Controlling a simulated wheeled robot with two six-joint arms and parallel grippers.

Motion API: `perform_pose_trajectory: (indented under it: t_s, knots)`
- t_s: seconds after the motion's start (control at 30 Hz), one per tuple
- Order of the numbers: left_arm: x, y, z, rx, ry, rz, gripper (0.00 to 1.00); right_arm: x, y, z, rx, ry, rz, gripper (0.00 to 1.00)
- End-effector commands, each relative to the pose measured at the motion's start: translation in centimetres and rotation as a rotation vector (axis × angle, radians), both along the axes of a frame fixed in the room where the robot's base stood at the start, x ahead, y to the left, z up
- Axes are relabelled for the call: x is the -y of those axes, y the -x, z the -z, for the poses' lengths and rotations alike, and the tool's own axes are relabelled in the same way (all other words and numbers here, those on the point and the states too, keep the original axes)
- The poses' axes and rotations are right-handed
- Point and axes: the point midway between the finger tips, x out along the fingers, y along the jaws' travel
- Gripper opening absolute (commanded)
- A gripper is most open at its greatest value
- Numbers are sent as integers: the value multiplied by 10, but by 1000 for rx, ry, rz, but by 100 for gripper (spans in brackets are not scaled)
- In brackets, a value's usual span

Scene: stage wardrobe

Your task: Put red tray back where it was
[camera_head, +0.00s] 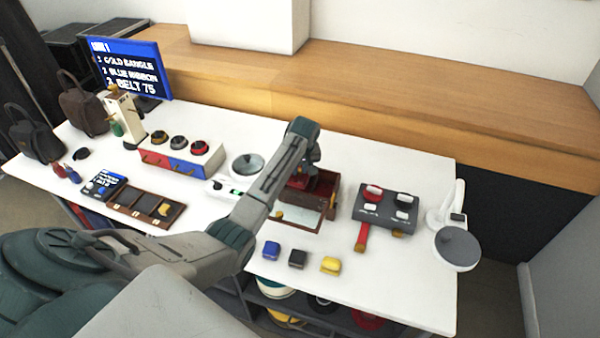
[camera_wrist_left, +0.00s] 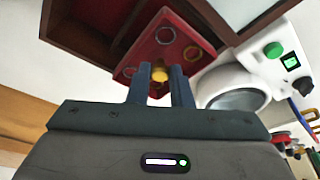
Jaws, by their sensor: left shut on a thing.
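The red tray (camera_wrist_left: 152,50) has round ring shapes on its face and a yellow knob (camera_wrist_left: 159,74). My left gripper (camera_wrist_left: 159,80) is shut on this knob, one finger on each side. In the head view the left gripper (camera_head: 309,168) is over the dark wooden box (camera_head: 333,192), and part of the red tray (camera_head: 318,186) shows beneath it. The box also shows in the left wrist view (camera_wrist_left: 75,30), right beside the tray. My arm hides part of the box, and I cannot tell whether the tray touches its floor. My right gripper is not in view.
A glass-like lid panel (camera_head: 298,214) lies in front of the box. Right of it stands a grey block with knobs (camera_head: 384,212); left is a white device with a round dish (camera_head: 247,166). Blue, black and yellow blocks (camera_head: 298,258) sit in front. A wooden ledge (camera_head: 400,95) runs behind.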

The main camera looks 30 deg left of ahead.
Motion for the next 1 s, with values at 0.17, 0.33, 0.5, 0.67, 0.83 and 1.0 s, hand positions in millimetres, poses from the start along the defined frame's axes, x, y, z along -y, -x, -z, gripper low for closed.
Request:
perform_pose_trajectory:
  t_s: [0.17, 0.33, 0.5, 0.67, 0.83, 1.0]
  knots:
    - [0, 0, 22, -2, -1, -1, 0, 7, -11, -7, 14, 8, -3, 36]
    - [0, 0, 26, 1, -1, 0, 0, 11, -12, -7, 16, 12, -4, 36]
    - [0, 0, 27, -1, -1, 0, 0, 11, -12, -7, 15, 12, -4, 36]
    - [0, 0, 32, -1, 0, 0, 0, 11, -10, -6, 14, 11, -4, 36]
    - [0, 0, 37, 0, 0, 1, 0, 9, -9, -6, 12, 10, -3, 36]
    - [0, 0, 37, 0, 0, 0, 40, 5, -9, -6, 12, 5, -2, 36]
